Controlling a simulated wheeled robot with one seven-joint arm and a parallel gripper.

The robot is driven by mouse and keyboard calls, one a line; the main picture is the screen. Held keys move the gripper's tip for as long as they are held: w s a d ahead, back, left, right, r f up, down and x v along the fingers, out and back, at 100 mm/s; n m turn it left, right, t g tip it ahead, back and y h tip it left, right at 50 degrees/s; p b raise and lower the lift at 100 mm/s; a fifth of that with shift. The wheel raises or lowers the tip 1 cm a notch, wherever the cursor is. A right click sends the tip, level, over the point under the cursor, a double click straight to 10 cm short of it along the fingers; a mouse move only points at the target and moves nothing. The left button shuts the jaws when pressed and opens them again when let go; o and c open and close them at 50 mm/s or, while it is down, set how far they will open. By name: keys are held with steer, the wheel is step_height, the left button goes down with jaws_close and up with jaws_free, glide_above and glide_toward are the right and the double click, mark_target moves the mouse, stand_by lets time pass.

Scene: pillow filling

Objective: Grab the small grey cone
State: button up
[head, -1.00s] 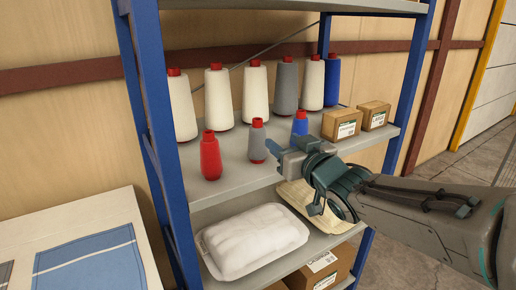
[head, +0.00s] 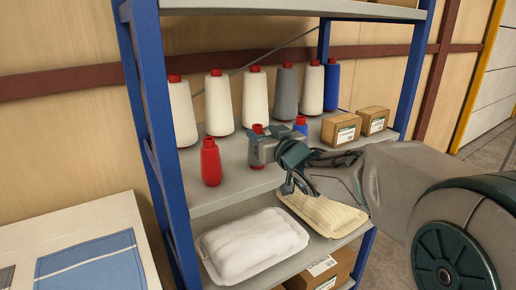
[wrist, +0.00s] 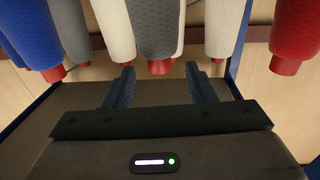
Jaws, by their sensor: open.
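The small grey cone (head: 257,129), with a red cap, stands in the front row on the middle shelf. In the wrist view, which shows the cones cap-down, the small grey cone (wrist: 154,30) is straight ahead. Its red cap lines up with the gap between the fingertips. My gripper (head: 262,150) is open and empty in the wrist view (wrist: 160,80), with one finger on each side of the gap. I cannot tell whether it touches the cone.
A small red cone (head: 211,161) stands to the left and a small blue cone (head: 300,124) to the right. Several large cones stand behind. Two cardboard boxes (head: 341,129) are at the shelf's right. Below lie a white pillow (head: 253,243) and a beige one (head: 325,213).

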mark_target(260, 129)
steer(key=shift+p+x, duration=0.45)
steer(key=shift+x, duration=1.75)
jaws_close()
